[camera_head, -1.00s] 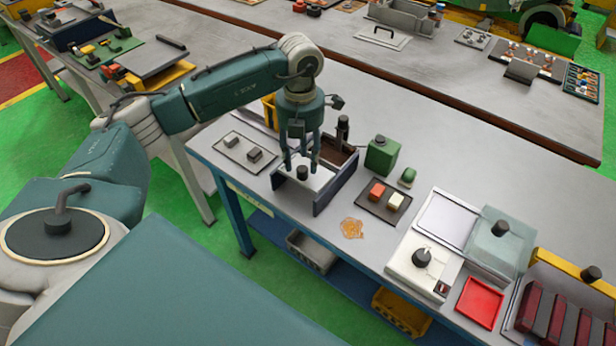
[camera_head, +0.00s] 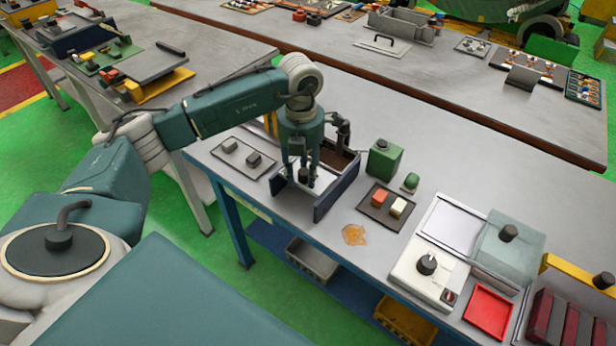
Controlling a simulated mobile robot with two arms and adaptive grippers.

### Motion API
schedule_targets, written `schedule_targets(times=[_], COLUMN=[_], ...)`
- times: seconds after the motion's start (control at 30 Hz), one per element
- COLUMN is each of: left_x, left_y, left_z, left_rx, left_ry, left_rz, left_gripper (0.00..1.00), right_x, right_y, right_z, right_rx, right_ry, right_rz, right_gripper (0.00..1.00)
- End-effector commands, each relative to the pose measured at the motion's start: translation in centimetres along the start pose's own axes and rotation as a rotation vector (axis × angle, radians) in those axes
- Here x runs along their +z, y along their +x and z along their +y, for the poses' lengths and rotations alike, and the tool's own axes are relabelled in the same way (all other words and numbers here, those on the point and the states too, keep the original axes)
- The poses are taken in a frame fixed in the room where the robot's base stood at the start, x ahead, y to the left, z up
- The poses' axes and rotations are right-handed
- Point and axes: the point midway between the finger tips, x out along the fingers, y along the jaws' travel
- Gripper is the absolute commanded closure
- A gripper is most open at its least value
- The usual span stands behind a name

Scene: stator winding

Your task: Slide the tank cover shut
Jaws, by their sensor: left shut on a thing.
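The tank (camera_head: 332,196) is a low dark-blue-walled box near the left front of the workbench. Its pale cover (camera_head: 306,191) lies over the front part. The dark brown inside shows uncovered toward the back right. My left gripper (camera_head: 303,182) points down over the cover with its fingers close together, shut on the cover's dark knob. The fingers largely hide the knob. My right gripper is not in view.
A plate with two grey blocks (camera_head: 241,153) lies left of the tank. A green container (camera_head: 383,159) and a dark tray (camera_head: 376,213) with red and white blocks stand to the right. An amber puddle (camera_head: 354,235) lies in front.

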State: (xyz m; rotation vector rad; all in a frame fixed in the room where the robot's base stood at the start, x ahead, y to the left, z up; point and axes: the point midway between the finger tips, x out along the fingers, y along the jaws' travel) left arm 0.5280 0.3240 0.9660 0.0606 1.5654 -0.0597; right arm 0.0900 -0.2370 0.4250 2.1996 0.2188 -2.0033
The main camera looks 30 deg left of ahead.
Motion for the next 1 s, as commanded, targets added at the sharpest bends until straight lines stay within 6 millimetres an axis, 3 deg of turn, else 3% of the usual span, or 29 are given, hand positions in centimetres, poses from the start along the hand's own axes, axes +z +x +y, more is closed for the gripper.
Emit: schedule_targets(times=[0.17,1.0], left_x=[-0.1,4.1], left_y=[0.5,0.7], left_z=[-0.1,-0.2], left_rx=[-0.001,-0.002], left_ry=[0.004,0.006], left_rz=[0.01,0.011], left_gripper=[0.81,0.81], right_x=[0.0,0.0], right_y=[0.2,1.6], right_z=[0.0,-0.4], right_rx=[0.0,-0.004], right_ry=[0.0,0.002], right_rz=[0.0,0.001], right_gripper=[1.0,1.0])
